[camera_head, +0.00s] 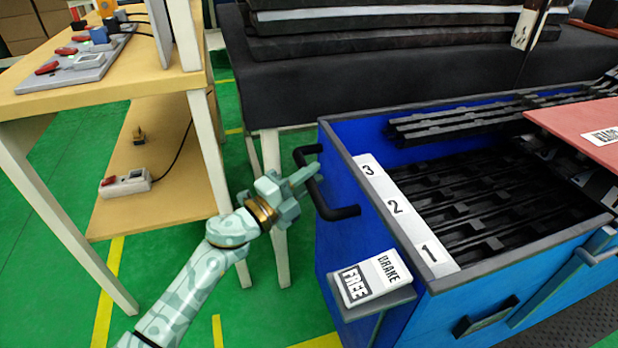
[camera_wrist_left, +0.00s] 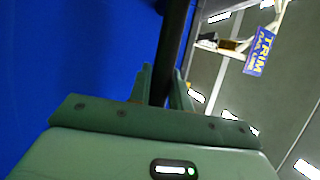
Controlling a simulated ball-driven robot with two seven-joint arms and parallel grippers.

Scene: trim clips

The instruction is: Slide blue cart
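The blue cart (camera_head: 358,215) stands at the right, with a black handle (camera_head: 345,212) on its left end wall. My left gripper (camera_head: 301,180) is at the handle's upright stretch. In the left wrist view, the two fingers (camera_wrist_left: 166,88) lie close on either side of the black handle bar (camera_wrist_left: 175,45), which fills the gap between them, so the gripper looks shut on it. The cart's blue wall (camera_wrist_left: 80,55) fills the left of that view. A small ledge on the cart carries a plate (camera_head: 370,278) reading FREE and BRAKE. My right gripper is not in view.
Black slotted racks (camera_head: 490,190) lie in the cart beside a strip numbered 1 to 3 (camera_head: 396,207). A wooden workbench (camera_head: 110,75) stands at the left, and a dark table (camera_head: 350,88) stands behind the cart. Green floor (camera_head: 180,275) is open at the lower left.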

